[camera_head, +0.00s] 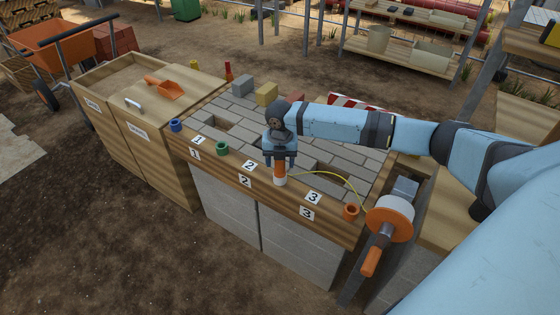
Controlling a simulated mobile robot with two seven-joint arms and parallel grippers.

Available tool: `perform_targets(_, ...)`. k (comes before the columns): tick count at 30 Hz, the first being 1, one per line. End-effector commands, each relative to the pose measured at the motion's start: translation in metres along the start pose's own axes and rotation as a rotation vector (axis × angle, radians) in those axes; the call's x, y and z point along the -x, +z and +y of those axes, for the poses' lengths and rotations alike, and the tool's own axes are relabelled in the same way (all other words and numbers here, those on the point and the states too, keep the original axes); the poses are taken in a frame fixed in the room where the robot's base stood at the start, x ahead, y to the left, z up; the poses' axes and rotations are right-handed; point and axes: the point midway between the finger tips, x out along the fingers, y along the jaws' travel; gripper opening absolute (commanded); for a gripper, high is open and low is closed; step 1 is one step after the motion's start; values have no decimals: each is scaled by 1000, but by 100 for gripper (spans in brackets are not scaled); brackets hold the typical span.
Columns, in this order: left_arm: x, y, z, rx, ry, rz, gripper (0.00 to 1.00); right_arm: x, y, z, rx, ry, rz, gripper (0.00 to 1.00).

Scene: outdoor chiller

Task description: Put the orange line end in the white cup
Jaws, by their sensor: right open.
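The orange line end (279,166) is upright, with its lower part at the mouth of the white cup (280,181). It appears to stand in the cup, though how deep is hidden. The white cup is on the front wooden edge of the bench, between the number 2 and number 3 plates. My right gripper (280,161) points down over the cup, with its open fingers around the top of the orange line end. A thin yellow line (335,177) runs from there to the reel (390,217) at the right. My left gripper is out of view.
A blue cup (175,125), a green cup (222,148) and an orange cup (351,212) are on the same edge. Loose blocks (266,94) lie at the back of the paved bench top. A wooden bin (150,103) with an orange scoop (164,87) stands left.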

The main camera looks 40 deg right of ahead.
Motion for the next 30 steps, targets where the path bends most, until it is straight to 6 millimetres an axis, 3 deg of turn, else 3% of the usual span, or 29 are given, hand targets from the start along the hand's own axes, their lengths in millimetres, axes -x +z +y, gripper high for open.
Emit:
perform_targets(15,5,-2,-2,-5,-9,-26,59,101,1,0,0,2,-1,58)
perform_targets(21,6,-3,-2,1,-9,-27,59,116,0,0,-1,1,0,58)
perform_targets(30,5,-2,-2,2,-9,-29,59,117,0,0,-1,1,0,58)
